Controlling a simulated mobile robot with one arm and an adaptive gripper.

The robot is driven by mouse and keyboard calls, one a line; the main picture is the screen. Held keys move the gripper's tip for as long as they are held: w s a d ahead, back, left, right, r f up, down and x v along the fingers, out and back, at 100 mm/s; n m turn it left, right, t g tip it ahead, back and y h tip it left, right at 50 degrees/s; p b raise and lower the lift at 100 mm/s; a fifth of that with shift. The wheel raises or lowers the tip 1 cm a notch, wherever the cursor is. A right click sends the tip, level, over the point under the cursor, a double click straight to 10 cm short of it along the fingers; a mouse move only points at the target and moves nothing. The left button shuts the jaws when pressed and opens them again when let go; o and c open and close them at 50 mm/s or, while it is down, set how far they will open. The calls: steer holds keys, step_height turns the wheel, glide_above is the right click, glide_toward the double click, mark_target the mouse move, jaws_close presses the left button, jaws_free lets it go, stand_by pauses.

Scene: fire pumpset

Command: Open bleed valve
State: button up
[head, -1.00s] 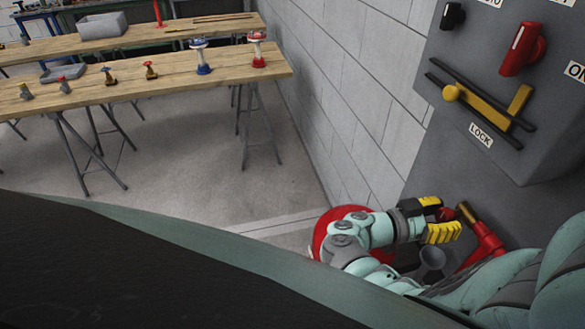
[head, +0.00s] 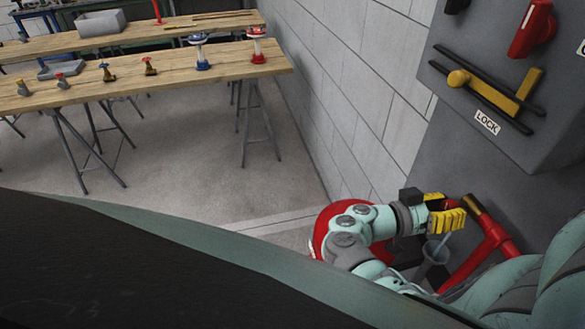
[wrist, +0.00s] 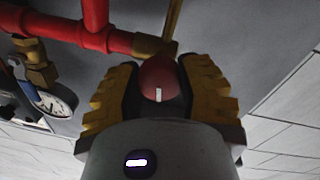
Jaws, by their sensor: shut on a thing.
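The bleed valve shows in the wrist view as a brass body (wrist: 155,46) at the end of a red pipe, with a red rounded handle (wrist: 158,76). My gripper (wrist: 160,85) is shut on this handle, its yellow ribbed fingers on either side. In the head view my gripper (head: 446,214) is at the lower right, beside the brass end of the red pipe (head: 490,232). A thin pale blue streak (head: 443,241), looking like water, runs below the fingers into a grey funnel (head: 436,252).
A grey control box (head: 500,90) with a yellow slide latch (head: 490,91) stands above my gripper. A pressure gauge (wrist: 54,108) hangs left in the wrist view. A wooden table (head: 130,89) with several valves stands far left, with open floor before it.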

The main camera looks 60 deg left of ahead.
steer(key=n+b, duration=0.1)
steer(key=n, duration=0.2)
steer(key=shift+f, duration=0.1)
steer(key=n, duration=0.3)
steer(key=shift+n+t, duration=0.3)
steer(key=n+p, duration=0.1)
steer(key=n, duration=0.2)
steer(key=n+p, duration=0.1)
steer(key=n, duration=0.2)
steer(key=shift+r+n+y, duration=0.2)
steer(key=shift+n+y, duration=0.1)
steer(key=shift+n, duration=0.1)
steer(key=n+p, duration=0.2)
steer(key=n, duration=0.1)
steer(key=n+p, duration=0.1)
steer(key=n, duration=0.3)
steer(key=shift+t+y+p, duration=0.3)
steer(key=shift+p, duration=0.1)
steer(key=n+p, duration=0.2)
steer(key=n, duration=0.2)
steer(key=shift+d+n+y, duration=0.1)
steer(key=shift+n+y, duration=0.2)
steer(key=shift+y, duration=0.1)
steer(key=shift+f+n+p, duration=0.1)
steer(key=shift+n+p, duration=0.35)
steer(key=shift+n, duration=0.95)
